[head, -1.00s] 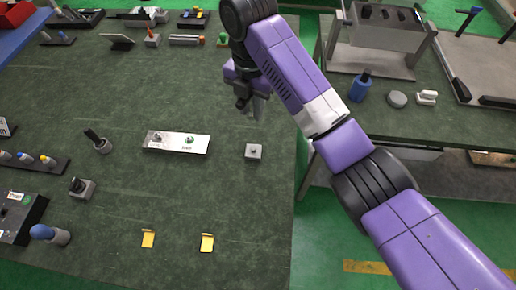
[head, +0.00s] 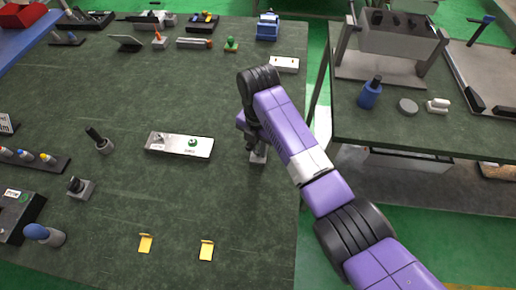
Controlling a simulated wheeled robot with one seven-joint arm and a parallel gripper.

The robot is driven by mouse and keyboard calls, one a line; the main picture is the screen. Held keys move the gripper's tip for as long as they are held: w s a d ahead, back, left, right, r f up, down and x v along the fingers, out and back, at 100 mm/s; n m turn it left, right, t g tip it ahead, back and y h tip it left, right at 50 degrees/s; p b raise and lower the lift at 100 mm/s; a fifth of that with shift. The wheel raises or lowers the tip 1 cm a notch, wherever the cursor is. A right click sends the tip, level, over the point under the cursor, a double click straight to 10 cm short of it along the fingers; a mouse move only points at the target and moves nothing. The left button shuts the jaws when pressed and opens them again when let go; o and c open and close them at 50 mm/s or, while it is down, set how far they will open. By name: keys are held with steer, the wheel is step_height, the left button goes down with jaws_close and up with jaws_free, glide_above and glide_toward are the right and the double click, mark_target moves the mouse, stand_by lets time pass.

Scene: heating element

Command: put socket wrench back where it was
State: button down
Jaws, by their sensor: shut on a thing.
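My gripper (head: 255,147) points down at the right side of the green-topped table. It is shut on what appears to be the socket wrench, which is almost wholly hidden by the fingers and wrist. A small grey block (head: 258,158) sits on the table directly under the gripper, near the right edge. The gripper covers the top of this block, so I cannot tell whether the held tool touches it or is in it.
Two yellow brackets (head: 206,250) stand nearer. Black-handled tools in grey blocks (head: 80,188) are at left. A second table (head: 430,130) stands to the right across a gap.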

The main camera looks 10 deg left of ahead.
steer(key=shift+f, duration=0.95)
steer(key=shift+f, duration=0.1)
steer(key=c, duration=1.1)
jaws_free()
step_height(320, 180, up, 12)
steer(key=shift+w+r+b, duration=0.1)
steer(key=shift+r+b, duration=0.05)
steer(key=shift+b, duration=0.45)
